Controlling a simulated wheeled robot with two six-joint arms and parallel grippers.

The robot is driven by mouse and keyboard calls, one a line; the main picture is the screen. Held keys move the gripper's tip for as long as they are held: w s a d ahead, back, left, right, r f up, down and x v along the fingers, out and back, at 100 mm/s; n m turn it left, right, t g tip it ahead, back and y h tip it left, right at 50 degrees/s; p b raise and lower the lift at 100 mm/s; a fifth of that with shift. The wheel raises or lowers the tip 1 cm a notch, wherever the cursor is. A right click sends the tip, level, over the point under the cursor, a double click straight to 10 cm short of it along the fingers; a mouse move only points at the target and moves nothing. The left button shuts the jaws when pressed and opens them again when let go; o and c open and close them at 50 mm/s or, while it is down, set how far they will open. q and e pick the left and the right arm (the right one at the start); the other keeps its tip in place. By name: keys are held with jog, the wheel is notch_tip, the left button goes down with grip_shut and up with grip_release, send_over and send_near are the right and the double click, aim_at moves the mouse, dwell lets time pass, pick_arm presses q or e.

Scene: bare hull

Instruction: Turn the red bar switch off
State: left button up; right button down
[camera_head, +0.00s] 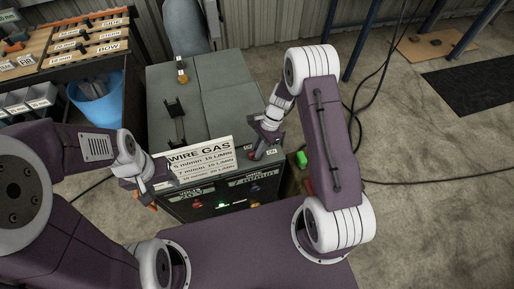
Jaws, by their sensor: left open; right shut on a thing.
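The grey welding machine (178,90) stands in the middle, with its dark front panel facing me. My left gripper (160,182) is open and empty, in front of the panel's left side, near the white WIRE GAS sign (205,159).
A red knob (197,204) and a lit green part (222,205) sit lower on the panel. A blue bin (97,100) and a tool bench (75,45) stand at the left. Black cables (378,95) lie on the floor at the right, where the concrete is mostly clear.

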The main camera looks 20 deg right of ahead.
jog(key=n, duration=0.3)
jog(key=shift+w+r+g+h, duration=0.1)
jog(key=shift+w+g+h, duration=0.1)
jog(key=shift+g+h, duration=0.15)
jog(key=n+g+h, duration=0.1)
jog(key=n, duration=0.3)
jog(key=shift+w+a, duration=0.1)
jog(key=n+g+h+b, duration=0.1)
jog(key=n, duration=0.3)
jog(key=shift+a, duration=0.1)
jog(key=shift+n+h, duration=0.75)
jog(key=shift+n, duration=1.05)
jog(key=c, duration=1.4)
grip_release()
jog(key=b+v, duration=0.1)
jog(key=v, duration=0.8)
jog(key=shift+a+b, duration=0.15)
jog(key=shift+b, duration=0.25)
